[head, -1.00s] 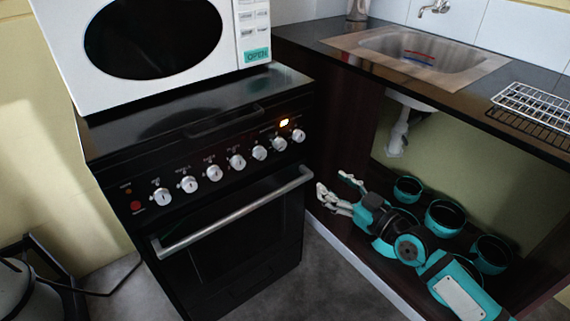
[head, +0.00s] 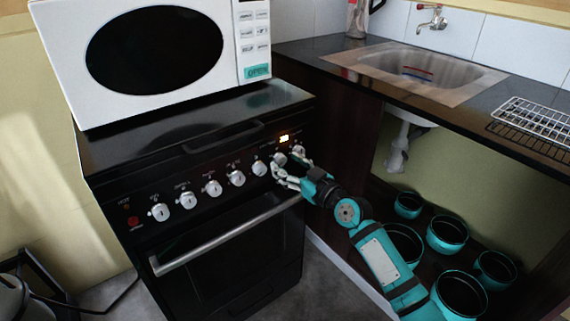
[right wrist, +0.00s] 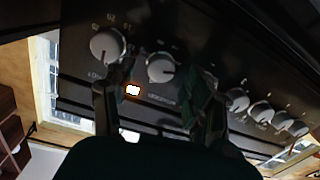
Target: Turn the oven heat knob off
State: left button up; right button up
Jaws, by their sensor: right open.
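The black oven (head: 232,235) has a row of silver knobs along its front panel. The rightmost knob (head: 298,151) and the knob beside it (head: 279,159) are at my right gripper (head: 287,169). Labels are too small to read, so I cannot tell which is the heat knob. In the right wrist view my right gripper (right wrist: 153,88) is open, its fingers either side of the second knob from the end (right wrist: 160,68); contact is unclear. The end knob (right wrist: 107,45) is just above the left finger. An orange-white light (head: 284,138) glows above the knobs. My left gripper is out of view.
The oven handle (head: 225,236) juts out below the knobs. A white microwave (head: 160,50) stands on the oven. A counter with a sink (head: 425,70) is at the right, with several teal pots (head: 447,232) on the shelf beneath.

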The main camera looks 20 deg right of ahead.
jog(key=shift+x, duration=0.75)
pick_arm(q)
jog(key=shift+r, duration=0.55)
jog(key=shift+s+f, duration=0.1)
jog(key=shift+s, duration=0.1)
pick_arm(e)
jog(key=shift+c, duration=0.4)
grip_shut()
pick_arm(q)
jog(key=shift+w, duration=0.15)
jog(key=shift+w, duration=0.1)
